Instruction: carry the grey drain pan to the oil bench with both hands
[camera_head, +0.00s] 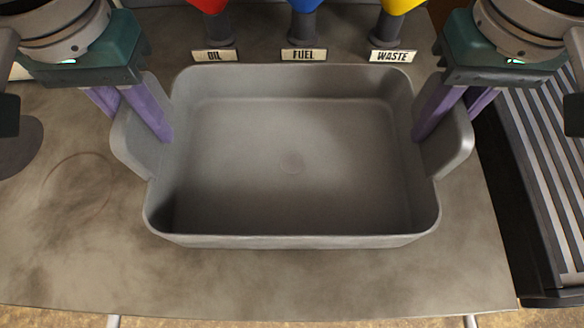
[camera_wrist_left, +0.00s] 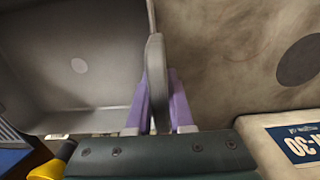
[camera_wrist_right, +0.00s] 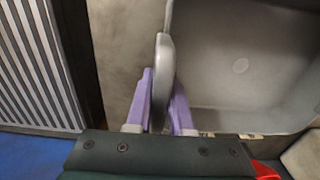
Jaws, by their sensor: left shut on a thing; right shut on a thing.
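The grey drain pan (camera_head: 290,150) is an empty, open rectangular tub, level over the bench top in the head view. It also shows in the left wrist view (camera_wrist_left: 80,65) and in the right wrist view (camera_wrist_right: 240,65). My left gripper (camera_head: 150,120) is shut on the pan's left handle; its purple fingers (camera_wrist_left: 160,105) sit on both sides of the handle plate. My right gripper (camera_head: 438,115) is shut on the right handle, with its fingers (camera_wrist_right: 160,105) on both sides too. I cannot tell whether the pan touches the bench (camera_head: 300,285).
Behind the pan stand red (camera_head: 210,6), blue (camera_head: 304,6) and yellow (camera_head: 398,6) funnels labelled OIL, FUEL and WASTE. A slatted grey rack (camera_head: 545,160) lies to the right past the bench edge. The bench is clear in front; dark round stains mark its left side.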

